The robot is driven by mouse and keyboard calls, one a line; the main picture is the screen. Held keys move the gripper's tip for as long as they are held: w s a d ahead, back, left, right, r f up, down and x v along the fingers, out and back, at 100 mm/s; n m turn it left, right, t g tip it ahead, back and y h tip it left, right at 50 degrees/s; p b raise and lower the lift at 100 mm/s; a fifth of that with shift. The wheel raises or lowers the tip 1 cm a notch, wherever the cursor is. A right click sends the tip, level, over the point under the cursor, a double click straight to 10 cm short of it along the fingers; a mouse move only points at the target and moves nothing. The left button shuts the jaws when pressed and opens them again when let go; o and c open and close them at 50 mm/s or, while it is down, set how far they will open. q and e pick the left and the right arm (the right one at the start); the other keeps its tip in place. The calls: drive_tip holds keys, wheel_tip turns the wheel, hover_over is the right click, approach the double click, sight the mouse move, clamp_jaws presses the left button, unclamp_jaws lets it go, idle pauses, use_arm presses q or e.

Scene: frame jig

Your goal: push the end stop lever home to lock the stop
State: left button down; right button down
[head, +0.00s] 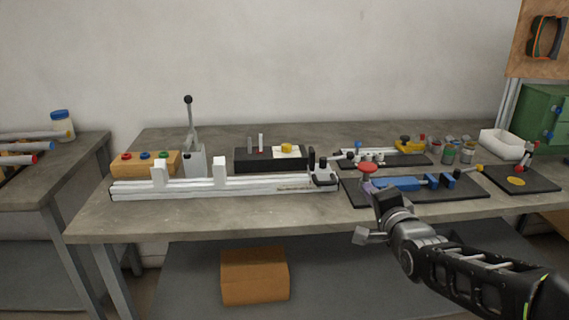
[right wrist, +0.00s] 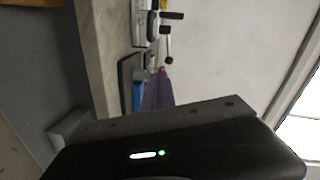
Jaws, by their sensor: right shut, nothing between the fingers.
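The end stop (head: 322,179) is a dark block at the right end of a long white rail (head: 240,187) on the bench. Short upright black handles (head: 311,158) stand at it; I cannot tell which is the lever or how far it is pushed. My right gripper (head: 370,187) is shut and empty, to the right of the end stop and apart from it, in front of the black mat. In the right wrist view, dark handles (right wrist: 172,15) show near the top beyond my purplish fingers (right wrist: 158,90). My left gripper is not in view.
A blue clamp (head: 400,183) lies on a black mat (head: 460,192), with a red knob (head: 368,168) by my fingers. A grey lever press (head: 194,158) and an orange block (head: 145,163) stand behind the rail. The bench front left of my gripper is clear.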

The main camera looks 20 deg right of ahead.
drive_tip(key=m, duration=0.1)
drive_tip(key=w+m, duration=0.1)
drive_tip(key=m, duration=0.1)
drive_tip(key=shift+a+r, duration=0.15)
drive_tip(key=shift+a, duration=0.2)
approach(337, 159)
drive_tip(key=shift+w+d+f, duration=0.4)
drive_tip(key=shift+d+f, duration=0.15)
drive_tip(key=shift+d, duration=0.05)
drive_tip(key=shift+w+d+f, duration=0.35)
drive_tip(key=shift+d+f, duration=0.15)
drive_tip(key=shift+d, duration=0.05)
drive_tip(key=w, duration=0.2)
drive_tip(key=w+d+r, duration=0.1)
drive_tip(key=w, duration=0.1)
drive_tip(key=shift+d, duration=0.1)
